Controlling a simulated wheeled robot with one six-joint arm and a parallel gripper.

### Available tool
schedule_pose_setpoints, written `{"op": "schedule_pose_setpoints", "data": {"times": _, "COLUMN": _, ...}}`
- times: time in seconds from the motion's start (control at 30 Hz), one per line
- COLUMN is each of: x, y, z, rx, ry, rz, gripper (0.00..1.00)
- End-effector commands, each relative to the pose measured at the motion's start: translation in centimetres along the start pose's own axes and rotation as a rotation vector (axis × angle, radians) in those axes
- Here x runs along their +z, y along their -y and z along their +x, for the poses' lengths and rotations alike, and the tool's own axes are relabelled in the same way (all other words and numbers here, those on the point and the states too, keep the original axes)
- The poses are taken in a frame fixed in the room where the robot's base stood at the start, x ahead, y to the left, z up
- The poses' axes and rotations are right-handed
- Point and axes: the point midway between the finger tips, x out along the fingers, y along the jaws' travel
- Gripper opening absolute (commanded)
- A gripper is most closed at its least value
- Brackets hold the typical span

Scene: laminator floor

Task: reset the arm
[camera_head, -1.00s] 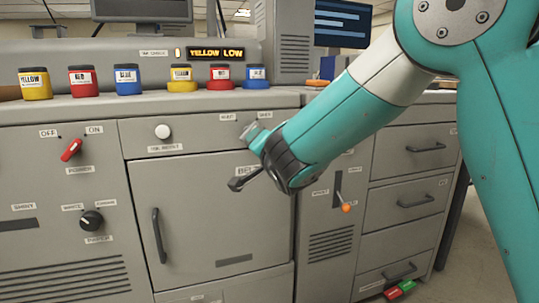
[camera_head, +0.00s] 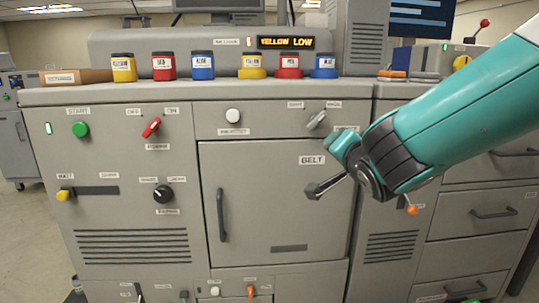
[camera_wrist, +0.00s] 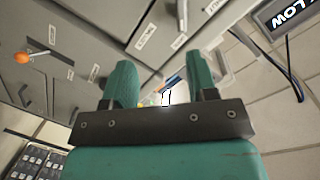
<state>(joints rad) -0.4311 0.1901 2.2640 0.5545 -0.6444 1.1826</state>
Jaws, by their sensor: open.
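My arm comes in from the right in the head view, teal with a dark wrist. My gripper (camera_head: 332,166) points left, in front of the upper right part of the grey BELT door (camera_head: 270,215). In the wrist view my gripper (camera_wrist: 162,82) shows two teal fingers set wide apart, with nothing between them. The wrist view is strongly tilted against the cabinet fronts. I cannot tell how far the fingers are from the door.
The grey machine fills the front. Jars and coloured ink wells line its top, below a YELLOW LOW display (camera_head: 286,42). An orange-tipped lever (camera_head: 413,210) sits just below my wrist in the picture. A red switch (camera_head: 151,128) is at left. Open floor shows far left.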

Motion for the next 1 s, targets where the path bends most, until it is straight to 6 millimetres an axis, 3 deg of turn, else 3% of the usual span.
{"op": "schedule_pose_setpoints", "data": {"times": 0.13, "x": 3.5, "y": -2.9, "z": -4.3, "rx": 0.166, "ry": 0.306, "rz": -0.133, "gripper": 0.53}}
{"op": "schedule_pose_setpoints", "data": {"times": 0.23, "x": 7.0, "y": -4.1, "z": -9.3, "rx": 0.201, "ry": 0.602, "rz": -0.281, "gripper": 0.53}}
{"op": "schedule_pose_setpoints", "data": {"times": 0.4, "x": 10.9, "y": -4.8, "z": -18.3, "rx": 0.098, "ry": 1.033, "rz": -0.535, "gripper": 0.53}}
{"op": "schedule_pose_setpoints", "data": {"times": 0.57, "x": 12.4, "y": -5.1, "z": -26.0, "rx": -0.092, "ry": 1.342, "rz": -0.756, "gripper": 0.53}}
{"op": "schedule_pose_setpoints", "data": {"times": 0.67, "x": 12.3, "y": -5.3, "z": -30.4, "rx": -0.232, "ry": 1.499, "rz": -0.886, "gripper": 0.53}}
{"op": "schedule_pose_setpoints", "data": {"times": 0.7, "x": 10.9, "y": -3.8, "z": -30.3, "rx": -0.222, "ry": 1.487, "rz": -0.877, "gripper": 0.53}}
{"op": "schedule_pose_setpoints", "data": {"times": 1.0, "x": 5.0, "y": 1.8, "z": -31.3, "rx": -0.216, "ry": 1.485, "rz": -0.872, "gripper": 0.53}}
